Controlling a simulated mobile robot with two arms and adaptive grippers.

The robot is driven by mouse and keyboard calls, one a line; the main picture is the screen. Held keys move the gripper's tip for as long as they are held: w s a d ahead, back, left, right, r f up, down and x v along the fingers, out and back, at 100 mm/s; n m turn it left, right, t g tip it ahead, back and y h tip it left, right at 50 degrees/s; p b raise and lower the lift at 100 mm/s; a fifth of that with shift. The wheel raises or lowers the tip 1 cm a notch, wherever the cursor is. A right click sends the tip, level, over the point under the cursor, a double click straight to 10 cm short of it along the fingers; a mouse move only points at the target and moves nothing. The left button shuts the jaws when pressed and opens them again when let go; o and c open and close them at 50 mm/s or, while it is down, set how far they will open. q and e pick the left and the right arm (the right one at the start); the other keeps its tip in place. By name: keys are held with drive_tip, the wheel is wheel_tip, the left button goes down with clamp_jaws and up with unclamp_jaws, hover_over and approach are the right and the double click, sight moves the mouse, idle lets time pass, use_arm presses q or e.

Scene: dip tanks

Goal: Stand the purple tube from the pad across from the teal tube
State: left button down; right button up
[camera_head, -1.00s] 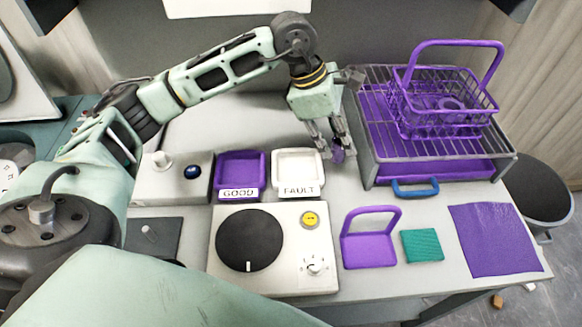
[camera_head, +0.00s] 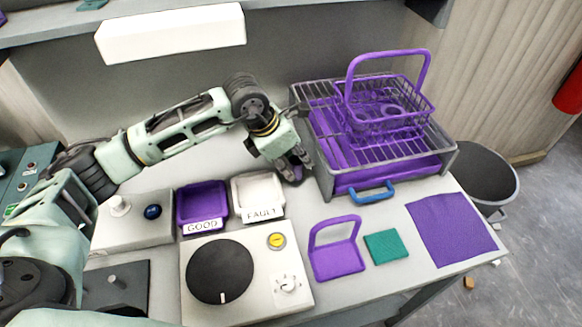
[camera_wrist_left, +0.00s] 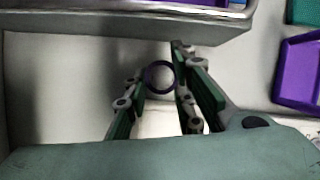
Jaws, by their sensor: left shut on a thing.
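My left gripper (camera_head: 297,167) is to the right of the FAULT tray, by the left front leg of the wire rack. Its fingers are shut on a small dark purple thing (camera_head: 292,175). In the left wrist view, a dark purple ring (camera_wrist_left: 158,76) shows between the fingers (camera_wrist_left: 160,85), like a round tube seen end-on; its length is hidden. I cannot make out a teal tube; the only clear teal thing at the front is a flat square (camera_head: 386,247). A purple pad (camera_head: 450,228) lies bare at the front right. My right gripper is not in view.
A wire rack (camera_head: 385,165) with a purple basket (camera_head: 385,105) stands at the back right. The GOOD tray (camera_head: 203,205) and FAULT tray (camera_head: 258,197) sit left of my gripper. A device with a black disc (camera_head: 220,270) and a purple handled holder (camera_head: 337,259) are in front.

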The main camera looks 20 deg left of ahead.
use_arm(q)
drive_tip(key=shift+f, duration=1.65)
drive_tip(key=c, duration=1.5)
unclamp_jaws()
